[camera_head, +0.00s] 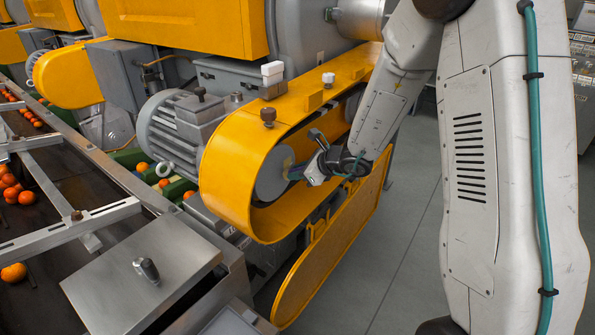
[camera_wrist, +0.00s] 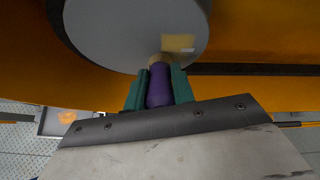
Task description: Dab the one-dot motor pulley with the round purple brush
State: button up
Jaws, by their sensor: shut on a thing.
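The round purple brush (camera_wrist: 159,88) is in my gripper (camera_wrist: 157,84), its purple handle between the two green fingers. Its tan tip (camera_wrist: 159,60) points at the grey pulley (camera_wrist: 130,25) and overlaps its lower edge in the wrist view; I cannot tell whether it touches. A pale yellow patch (camera_wrist: 178,43) on the pulley face lies just beside the tip. In the head view the pulley (camera_head: 270,177) sits in the front end of the yellow belt guard, and my gripper (camera_head: 299,172) reaches in from the right. I cannot make out any dots, and the brush is too small to tell there.
The yellow belt guard (camera_head: 222,172) curves around the pulley. Its yellow cover (camera_head: 330,245) hangs open below. A finned grey motor (camera_head: 168,133) stands behind the guard. A conveyor with oranges (camera_head: 27,198) runs at the left. Free grey floor (camera_head: 395,245) lies at the lower right.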

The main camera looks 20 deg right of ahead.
jog(key=shift+s+d, duration=0.85)
jog(key=shift+s, duration=0.25)
jog(key=shift+s+d, duration=0.85)
jog(key=shift+s, duration=0.25)
jog(key=shift+s+d, duration=0.45)
jog(key=shift+s, duration=0.2)
jog(key=shift+s+d, duration=0.4)
jog(key=shift+s, duration=0.2)
jog(key=shift+w, duration=0.1)
jog(key=shift+w+a, duration=0.75)
jog(key=shift+w, duration=0.3)
jog(key=shift+w+a, duration=0.8)
jog(key=shift+w, duration=0.2)
jog(key=shift+w+a, duration=0.75)
jog(key=shift+w, duration=0.3)
jog(key=shift+w+a, duration=0.35)
jog(key=shift+w, duration=0.1)
